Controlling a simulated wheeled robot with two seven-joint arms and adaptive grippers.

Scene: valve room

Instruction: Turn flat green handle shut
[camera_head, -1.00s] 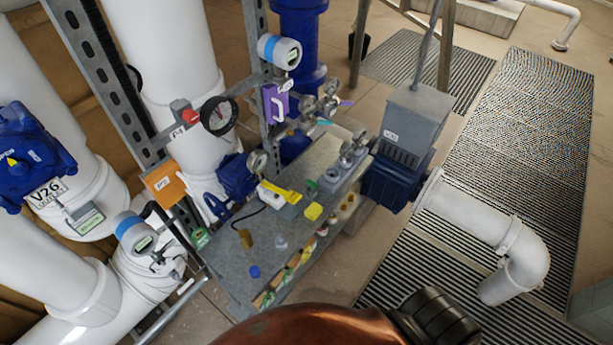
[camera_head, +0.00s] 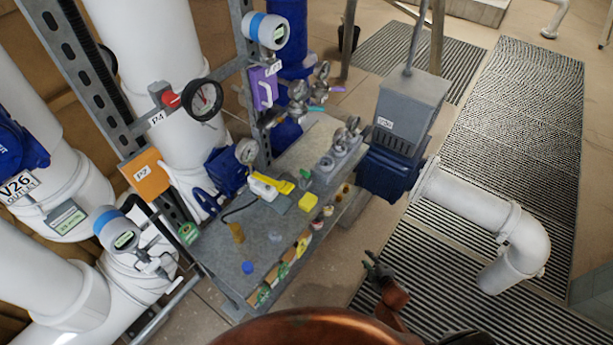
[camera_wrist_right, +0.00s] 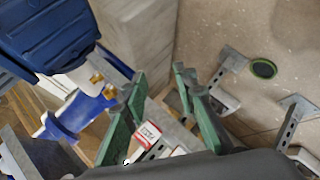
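A flat green-teal lever (camera_head: 317,109) shows on the small metal valves behind the bench in the head view. A small green piece (camera_head: 305,178) also sits on the bench beside the yellow lever (camera_head: 285,187). I cannot tell which of them is the flat green handle, or its exact angle. My right gripper (camera_head: 374,264) is at the bottom of the head view, right of the bench and apart from both. In the right wrist view its green-grey fingers (camera_wrist_right: 160,80) stand apart with nothing clearly held between them. My left gripper is not in view.
The grey bench (camera_head: 215,250) carries several small valves and coloured parts. A blue-and-grey motor unit (camera_head: 395,165) stands at its right end. A white elbow pipe (camera_head: 480,215) lies over the floor grating further right. Large white pipes fill the left.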

